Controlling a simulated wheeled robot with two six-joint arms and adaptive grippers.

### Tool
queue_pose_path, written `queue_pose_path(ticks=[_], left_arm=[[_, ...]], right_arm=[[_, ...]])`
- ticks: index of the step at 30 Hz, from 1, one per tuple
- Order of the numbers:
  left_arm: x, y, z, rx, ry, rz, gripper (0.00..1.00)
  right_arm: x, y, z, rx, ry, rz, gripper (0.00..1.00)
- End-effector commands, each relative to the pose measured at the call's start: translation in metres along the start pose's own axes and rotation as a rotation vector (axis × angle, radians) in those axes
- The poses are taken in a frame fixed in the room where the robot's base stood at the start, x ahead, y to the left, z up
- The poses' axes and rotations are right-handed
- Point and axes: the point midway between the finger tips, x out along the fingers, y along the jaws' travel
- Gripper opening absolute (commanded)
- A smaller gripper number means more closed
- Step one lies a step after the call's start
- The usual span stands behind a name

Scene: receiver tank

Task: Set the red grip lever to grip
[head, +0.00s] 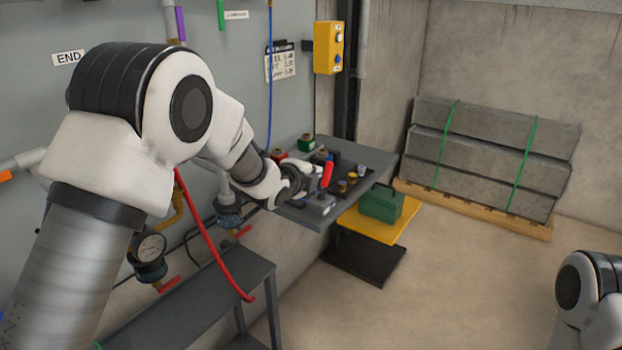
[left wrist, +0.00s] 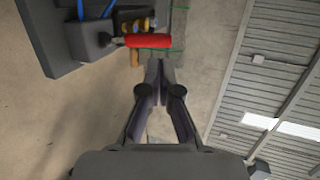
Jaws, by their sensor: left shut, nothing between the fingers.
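The red grip lever (head: 327,174) stands up from a small grey box (head: 319,205) on the near edge of a grey shelf. My left gripper (head: 320,178) is at the lever in the head view, its fingers partly hard to make out. In the left wrist view the red lever (left wrist: 148,41) lies across the picture just beyond the fingertips of my left gripper (left wrist: 161,64). Its fingers are together with nothing between them. Whether they touch the lever I cannot tell. My right gripper is out of view; only part of my right arm shows at the lower right.
The shelf (head: 375,160) also carries several small knobs and fittings and a green block (head: 305,143). A yellow control box (head: 328,48) hangs above. A green case (head: 381,203) sits below. A red hose (head: 210,240) hangs left.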

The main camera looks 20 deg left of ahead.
Motion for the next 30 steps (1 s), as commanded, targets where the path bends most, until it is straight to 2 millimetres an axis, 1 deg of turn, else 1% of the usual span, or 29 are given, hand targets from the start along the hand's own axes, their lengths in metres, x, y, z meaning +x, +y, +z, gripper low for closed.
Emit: queue_pose_path(ticks=[1, 6, 9, 12, 15, 26, 28, 29, 30], left_arm=[[-0.014, -0.002, 0.001, -0.002, -0.002, -0.002, 0.0], [-0.054, -0.004, 0.001, 0.0, -0.001, -0.003, 0.0], [-0.072, -0.006, 0.001, -0.001, -0.001, -0.003, 0.0], [-0.082, -0.006, 0.001, -0.001, -0.001, -0.003, 0.0], [-0.086, -0.007, 0.001, -0.001, -0.001, -0.002, 0.0], [-0.086, -0.006, 0.0, 0.0, -0.001, -0.002, 0.0], [-0.085, -0.003, 0.0, -0.002, 0.001, 0.009, 0.0], [-0.083, 0.003, 0.0, -0.005, 0.002, 0.021, 0.0], [-0.079, 0.013, 0.0, -0.01, 0.005, 0.047, 0.0]], right_arm=[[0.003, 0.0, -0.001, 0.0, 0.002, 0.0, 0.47], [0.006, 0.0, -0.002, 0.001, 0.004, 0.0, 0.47], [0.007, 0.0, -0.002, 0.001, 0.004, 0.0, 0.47], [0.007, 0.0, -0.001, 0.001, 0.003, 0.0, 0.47], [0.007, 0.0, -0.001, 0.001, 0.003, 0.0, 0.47], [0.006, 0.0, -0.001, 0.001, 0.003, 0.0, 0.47], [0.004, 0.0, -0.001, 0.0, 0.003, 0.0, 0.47], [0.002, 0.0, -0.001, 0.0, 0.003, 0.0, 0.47], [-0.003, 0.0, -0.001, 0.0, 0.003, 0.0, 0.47]])
